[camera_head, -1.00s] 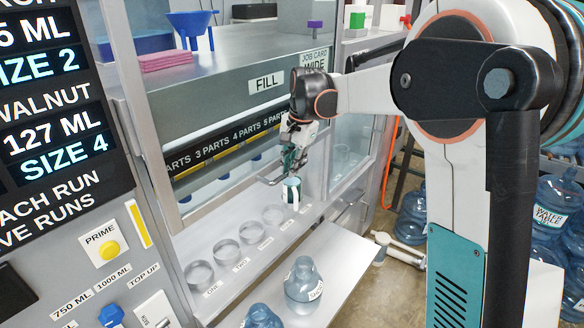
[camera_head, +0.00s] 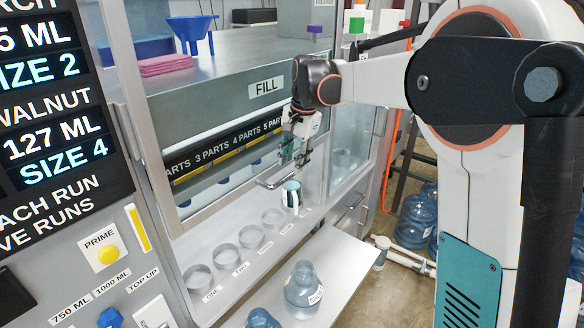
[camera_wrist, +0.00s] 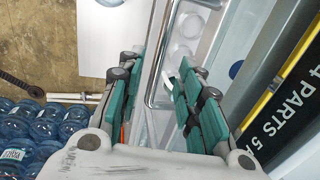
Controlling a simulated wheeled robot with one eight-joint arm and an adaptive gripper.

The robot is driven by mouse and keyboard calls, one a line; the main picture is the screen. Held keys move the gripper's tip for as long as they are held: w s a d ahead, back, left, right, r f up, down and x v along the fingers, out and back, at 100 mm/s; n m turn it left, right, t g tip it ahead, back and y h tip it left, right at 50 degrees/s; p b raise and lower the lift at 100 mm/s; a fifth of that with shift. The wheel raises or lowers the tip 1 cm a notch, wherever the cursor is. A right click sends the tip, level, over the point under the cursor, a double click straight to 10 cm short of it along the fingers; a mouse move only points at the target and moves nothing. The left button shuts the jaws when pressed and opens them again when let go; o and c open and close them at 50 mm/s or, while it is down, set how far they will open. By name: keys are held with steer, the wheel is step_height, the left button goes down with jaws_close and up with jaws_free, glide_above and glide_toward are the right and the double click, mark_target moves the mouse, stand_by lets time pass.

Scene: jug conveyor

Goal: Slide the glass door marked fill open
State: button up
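The glass door with the label FILL (camera_head: 266,86) is the metal-framed pane on the front of the machine. Its bar handle (camera_head: 275,179) sticks out near the lower right of the pane. My gripper (camera_head: 298,158) is just to the right of the handle, pointing down. In the wrist view, my gripper (camera_wrist: 163,78) is open, with teal pads apart on both sides. A silver bar (camera_wrist: 158,60) runs up between the fingers in that view; I cannot tell whether they touch it. How far the door is open is hard to tell.
A row of clear round holders (camera_head: 225,254) stands below the door, with a white and teal cup (camera_head: 291,196) at its right end. A white shelf (camera_head: 335,262) in front carries blue jugs (camera_head: 303,286). Larger water bottles (camera_head: 412,222) stand on the floor at right.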

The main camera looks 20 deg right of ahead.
step_height(320, 180, up, 8)
steer(key=s, duration=0.1)
steer(key=shift+s+d, duration=0.15)
steer(key=shift+d, duration=0.3)
steer(key=s+f+n+t+b, duration=0.2)
steer(key=s+f+n+b, duration=0.3)
steer(key=s+f, duration=0.7)
steer(key=s+a+f+n+t+h+b, duration=0.1)
steer(key=s+f+n+t+b, duration=0.2)
steer(key=s+f+b, duration=0.6)
steer(key=s+f+n, duration=0.2)
steer(key=s+f, duration=0.2)
steer(key=s, duration=0.6)
steer(key=shift+s+a+f+n, duration=0.15)
steer(key=shift+s+f+n, duration=0.15)
steer(key=shift+s, duration=0.05)
